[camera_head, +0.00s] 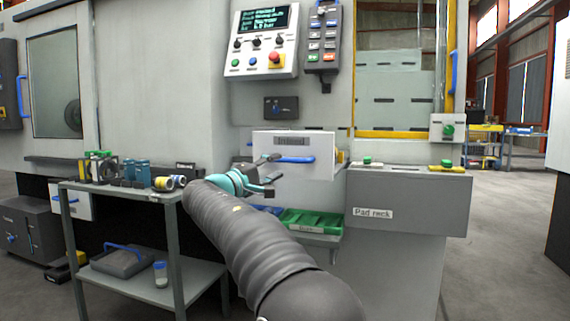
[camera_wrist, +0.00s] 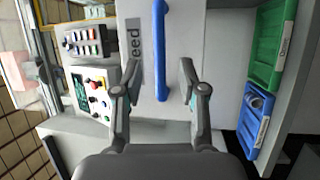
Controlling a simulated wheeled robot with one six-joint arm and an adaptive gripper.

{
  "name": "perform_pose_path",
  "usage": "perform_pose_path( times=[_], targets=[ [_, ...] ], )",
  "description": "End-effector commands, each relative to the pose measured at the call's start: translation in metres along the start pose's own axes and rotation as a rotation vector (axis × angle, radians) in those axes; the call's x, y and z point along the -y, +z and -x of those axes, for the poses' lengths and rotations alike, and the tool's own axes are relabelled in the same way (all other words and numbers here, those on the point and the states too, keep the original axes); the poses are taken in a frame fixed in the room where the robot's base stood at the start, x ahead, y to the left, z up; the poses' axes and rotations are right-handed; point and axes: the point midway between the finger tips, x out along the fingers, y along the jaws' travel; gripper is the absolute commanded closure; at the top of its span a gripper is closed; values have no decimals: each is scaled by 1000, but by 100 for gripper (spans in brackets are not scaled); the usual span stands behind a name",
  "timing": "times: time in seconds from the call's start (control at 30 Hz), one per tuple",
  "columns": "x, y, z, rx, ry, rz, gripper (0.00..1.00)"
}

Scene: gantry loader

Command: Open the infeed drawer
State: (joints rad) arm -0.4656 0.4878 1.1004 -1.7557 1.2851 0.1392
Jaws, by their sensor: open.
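The infeed drawer (camera_head: 310,172) has a pale front with a dark label and a blue bar handle (camera_head: 296,160). The drawer front stands out from the machine; I cannot tell how far it is pulled out. My gripper (camera_head: 271,174) is open and empty at the left part of the drawer front, near the handle's left end. In the wrist view the handle (camera_wrist: 160,40) runs upright in the picture, between the two open fingers (camera_wrist: 159,74), with clear space on both sides. I see no finger touching it. How near the fingertips are in depth is unclear.
A green bin (camera_head: 312,222) and a blue bin (camera_wrist: 256,112) sit below the drawer. A pad rack (camera_head: 420,205) stands to the right. A cart (camera_head: 120,195) with several small parts is on the left. A control panel (camera_head: 265,38) is above.

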Motion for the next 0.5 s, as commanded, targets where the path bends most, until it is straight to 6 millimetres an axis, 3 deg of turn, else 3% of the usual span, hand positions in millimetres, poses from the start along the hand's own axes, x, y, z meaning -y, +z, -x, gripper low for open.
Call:
perform_pose_path(
  times=[0.2, 0.5],
  targets=[
    [0, -1, 36, -2, 0, 0, 59],
    [0, 0, 52, 0, 0, 0, 59]
  ],
)
